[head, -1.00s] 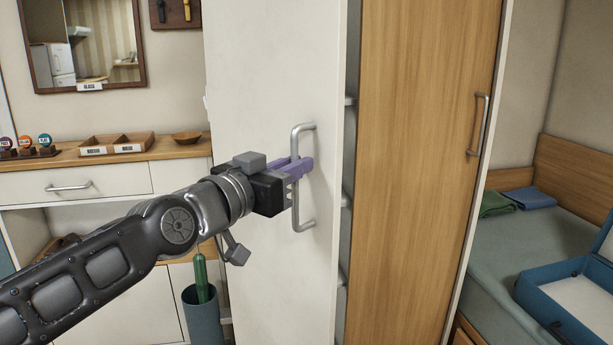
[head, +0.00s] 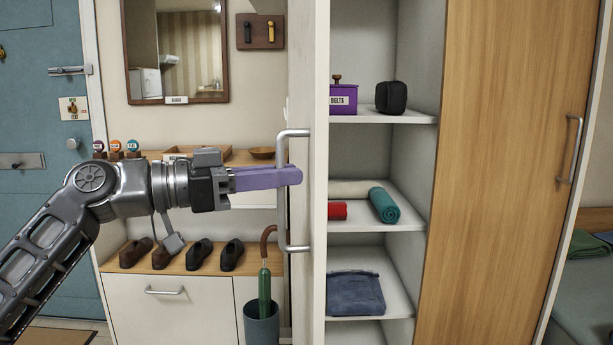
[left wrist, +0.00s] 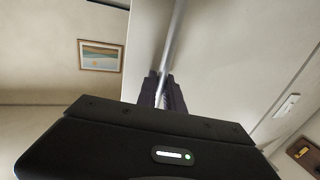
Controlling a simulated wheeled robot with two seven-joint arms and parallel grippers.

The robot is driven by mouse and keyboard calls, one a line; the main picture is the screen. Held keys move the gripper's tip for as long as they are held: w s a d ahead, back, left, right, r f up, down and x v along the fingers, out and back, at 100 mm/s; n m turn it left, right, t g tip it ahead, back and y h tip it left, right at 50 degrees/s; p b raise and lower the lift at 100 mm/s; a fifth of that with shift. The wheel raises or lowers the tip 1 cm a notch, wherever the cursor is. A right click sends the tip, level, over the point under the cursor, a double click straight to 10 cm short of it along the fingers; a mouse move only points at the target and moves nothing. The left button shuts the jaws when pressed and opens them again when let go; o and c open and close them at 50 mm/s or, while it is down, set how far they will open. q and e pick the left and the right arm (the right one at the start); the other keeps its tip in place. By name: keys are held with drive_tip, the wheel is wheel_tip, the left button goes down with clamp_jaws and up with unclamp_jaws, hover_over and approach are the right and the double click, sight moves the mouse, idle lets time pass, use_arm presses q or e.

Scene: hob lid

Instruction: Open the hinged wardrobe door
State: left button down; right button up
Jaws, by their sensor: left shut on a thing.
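The white hinged wardrobe door (head: 312,290) stands wide open, seen nearly edge-on in the head view. Its metal bar handle (head: 282,215) is upright on the door's left side. My left gripper (head: 290,177) is shut on the handle's upper part, its purple fingers around the bar. In the left wrist view the handle bar (left wrist: 172,45) runs down into the fingers (left wrist: 158,92). The wardrobe interior (head: 375,60) shows shelves with a purple belts box (head: 343,100), a dark block, rolled cloths and folded jeans (head: 355,294). My right gripper is not in view.
A second wooden wardrobe door (head: 500,150) with its own handle (head: 570,150) is closed at the right. Behind my left arm are a shoe cabinet (head: 170,310) with several shoes and an umbrella stand (head: 262,328). A mirror (head: 178,50) hangs above.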

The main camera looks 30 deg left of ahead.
use_arm(q)
drive_tip(key=shift+s+a+r, duration=0.1)
drive_tip(key=shift+s+a, duration=0.05)
drive_tip(key=shift+a, duration=0.1)
drive_tip(key=c, duration=1.8)
unclamp_jaws()
drive_tip(key=shift+o, duration=0.2)
drive_tip(key=v, duration=0.7)
drive_tip(key=shift+s+a+p, duration=0.25)
drive_tip(key=shift+s+p, duration=0.05)
drive_tip(key=shift+p, duration=0.15)
